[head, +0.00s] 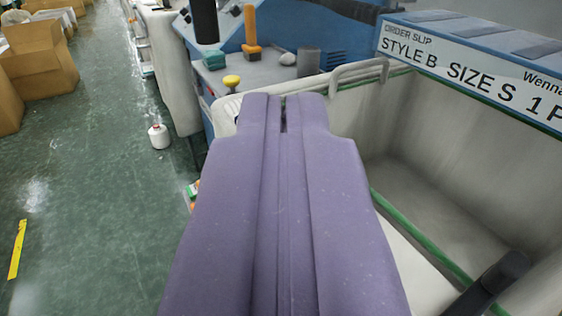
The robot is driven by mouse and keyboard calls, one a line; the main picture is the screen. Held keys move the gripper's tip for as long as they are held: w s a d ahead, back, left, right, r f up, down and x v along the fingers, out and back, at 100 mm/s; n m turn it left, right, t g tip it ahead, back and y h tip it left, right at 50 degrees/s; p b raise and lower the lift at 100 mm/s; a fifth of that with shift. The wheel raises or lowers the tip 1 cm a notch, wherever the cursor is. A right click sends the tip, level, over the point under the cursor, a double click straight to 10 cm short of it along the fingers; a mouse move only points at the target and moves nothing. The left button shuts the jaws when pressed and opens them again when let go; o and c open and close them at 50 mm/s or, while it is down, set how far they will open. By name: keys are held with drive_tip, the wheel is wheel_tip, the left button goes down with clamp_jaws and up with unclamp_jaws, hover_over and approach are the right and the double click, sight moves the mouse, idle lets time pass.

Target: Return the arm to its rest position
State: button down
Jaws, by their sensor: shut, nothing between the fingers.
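My gripper (284,112) fills the lower middle of the head view as a purple body pointing away from the camera. Its two halves lie side by side with only a thin dark slot at the tip. It is shut and holds nothing. It is above the left side of a pale bin (440,165); whether it touches the bin's rim cannot be told. The gripper's body hides part of the bin and the floor below.
A blue-grey machine (270,70) with a yellow knob (231,82) stands ahead. An order slip (470,72) reads STYLE B SIZE S. Cardboard boxes (40,65) are at far left. The left floor is mostly clear.

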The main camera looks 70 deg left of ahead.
drive_tip(key=s+d, duration=0.4)
drive_tip(key=d, duration=0.2)
drive_tip(key=w+d+r+m+t+h+b, duration=0.1)
drive_tip(key=w+d+t+h, duration=0.25)
drive_tip(key=w, duration=0.45)
drive_tip(key=w+d+r+m+t+h+b, duration=0.1)
drive_tip(key=w+d+r+t+h, duration=0.1)
drive_tip(key=w+d+h, duration=0.35)
drive_tip(key=w+d+r+m+t+h+b, duration=0.25)
drive_tip(key=w+d+r, duration=0.45)
drive_tip(key=r, duration=0.4)
drive_tip(key=s+d+r+m+t+h+b, duration=0.1)
drive_tip(key=s+d+r+m+h, duration=0.15)
drive_tip(key=r, duration=0.45)
drive_tip(key=s+d+r+m+h, duration=0.1)
drive_tip(key=d+r+m, duration=0.15)
drive_tip(key=r, duration=0.35)
drive_tip(key=s+d+r+m+t+h+b, duration=0.1)
drive_tip(key=d+r+m+h, duration=0.15)
drive_tip(key=r, duration=0.45)
drive_tip(key=s+d+r+m+b, duration=0.1)
drive_tip(key=s+d+r+m, duration=0.1)
drive_tip(key=s+r, duration=0.9)
drive_tip(key=shift+s+d+r+m+b, duration=0.2)
drive_tip(key=shift+s+r+m+b, duration=0.15)
drive_tip(key=shift+s, duration=0.65)
